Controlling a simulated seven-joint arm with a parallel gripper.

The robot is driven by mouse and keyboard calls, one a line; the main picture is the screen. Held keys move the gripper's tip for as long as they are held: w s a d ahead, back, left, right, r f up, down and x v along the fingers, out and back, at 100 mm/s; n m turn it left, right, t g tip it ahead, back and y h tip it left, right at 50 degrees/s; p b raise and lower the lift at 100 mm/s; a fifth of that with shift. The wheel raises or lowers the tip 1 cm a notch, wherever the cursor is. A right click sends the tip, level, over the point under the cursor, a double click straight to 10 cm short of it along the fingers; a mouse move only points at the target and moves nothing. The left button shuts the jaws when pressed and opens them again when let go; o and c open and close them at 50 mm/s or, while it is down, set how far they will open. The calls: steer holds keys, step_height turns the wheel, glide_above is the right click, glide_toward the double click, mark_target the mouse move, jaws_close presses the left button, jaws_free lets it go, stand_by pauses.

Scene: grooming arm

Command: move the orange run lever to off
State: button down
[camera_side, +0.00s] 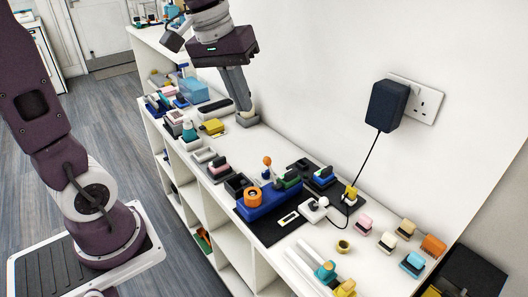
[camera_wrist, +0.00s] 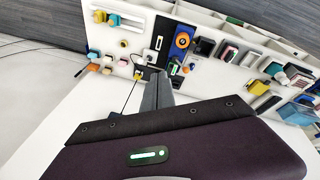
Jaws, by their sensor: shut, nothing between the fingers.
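A blue machine (camera_side: 272,200) stands on a black mat (camera_side: 262,230) on the white shelf top. It carries an orange round part (camera_side: 252,196) at its near end. An orange ball-tipped lever (camera_side: 267,161) stands up behind it; its exact setting is too small to tell. In the wrist view the blue machine (camera_wrist: 178,52) is beyond the fingers, with the orange round part (camera_wrist: 182,40) on it. My gripper (camera_side: 247,119) is shut and empty, pointing down near the wall, beyond the machine and apart from it. Its fingers also show in the wrist view (camera_wrist: 157,76).
A black adapter (camera_side: 387,105) in the wall socket has a cable down to a white plug-like block (camera_side: 315,208). Several coloured blocks (camera_side: 388,242) lie at the near right. A yellow block (camera_side: 212,127), a light-blue box (camera_side: 194,89) and other items crowd the far end.

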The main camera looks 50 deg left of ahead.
mark_target(271, 172)
steer(key=w+a+f+n+g+h, duration=0.1)
steer(key=w+a+f+n, duration=0.3)
steer(key=w+a+f, duration=0.5)
steer(key=w+a+f+n+g+h, duration=0.1)
steer(key=w+a+f+n, duration=0.4)
steer(key=a+f, duration=0.55)
steer(key=w+d+f, duration=0.1)
steer(key=d+f, duration=0.5)
steer(key=f, duration=0.1)
steer(key=shift+d+f+m+h, duration=0.3)
steer(key=shift+d, duration=0.1)
